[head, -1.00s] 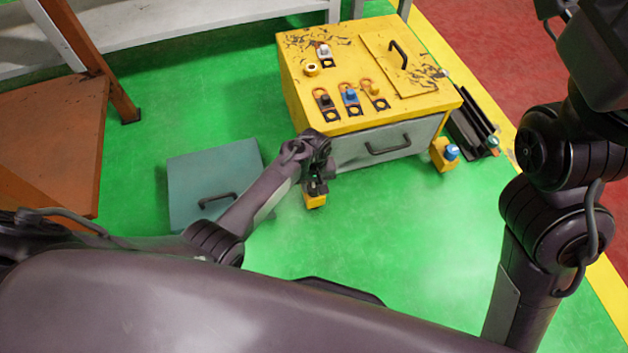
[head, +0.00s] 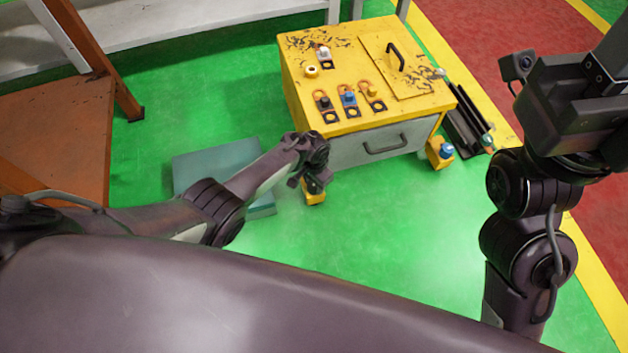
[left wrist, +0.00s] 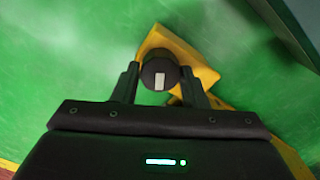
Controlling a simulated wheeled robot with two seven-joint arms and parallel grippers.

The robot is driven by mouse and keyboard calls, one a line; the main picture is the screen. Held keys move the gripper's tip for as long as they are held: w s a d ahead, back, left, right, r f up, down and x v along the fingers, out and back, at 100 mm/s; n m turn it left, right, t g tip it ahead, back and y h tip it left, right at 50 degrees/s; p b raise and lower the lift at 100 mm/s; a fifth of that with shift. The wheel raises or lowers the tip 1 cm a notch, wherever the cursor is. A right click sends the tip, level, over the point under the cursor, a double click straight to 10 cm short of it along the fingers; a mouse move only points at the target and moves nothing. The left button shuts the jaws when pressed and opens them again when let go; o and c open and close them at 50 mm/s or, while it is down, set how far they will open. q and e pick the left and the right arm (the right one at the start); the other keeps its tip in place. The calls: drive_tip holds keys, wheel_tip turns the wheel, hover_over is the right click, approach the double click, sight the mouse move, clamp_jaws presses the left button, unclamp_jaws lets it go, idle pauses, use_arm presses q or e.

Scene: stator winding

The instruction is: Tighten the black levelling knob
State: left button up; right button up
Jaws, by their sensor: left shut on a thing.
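The black levelling knob (left wrist: 160,73) shows in the left wrist view as a dark round cap with a pale mark on top. It sits on a yellow foot bracket (left wrist: 178,43), which also shows in the head view (head: 314,197) at the cabinet's near left corner. My left gripper (left wrist: 160,82) is shut on the knob, one finger on each side. In the head view my left gripper (head: 314,184) hides most of the knob. My right gripper is out of view; only its arm and wrist show at the right.
The yellow cabinet (head: 345,115) carries coloured switches, a tape roll (head: 311,71) and a hatch. A blue knob (head: 446,150) sits on another yellow foot at its right. A teal panel (head: 215,160) lies on the green floor. Floor in front is clear.

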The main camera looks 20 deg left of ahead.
use_arm(q)
drive_tip(key=shift+m, duration=2.3)
drive_tip(key=o, duration=1)
drive_tip(key=shift+r, duration=0.1)
drive_tip(key=shift+c, duration=0.2)
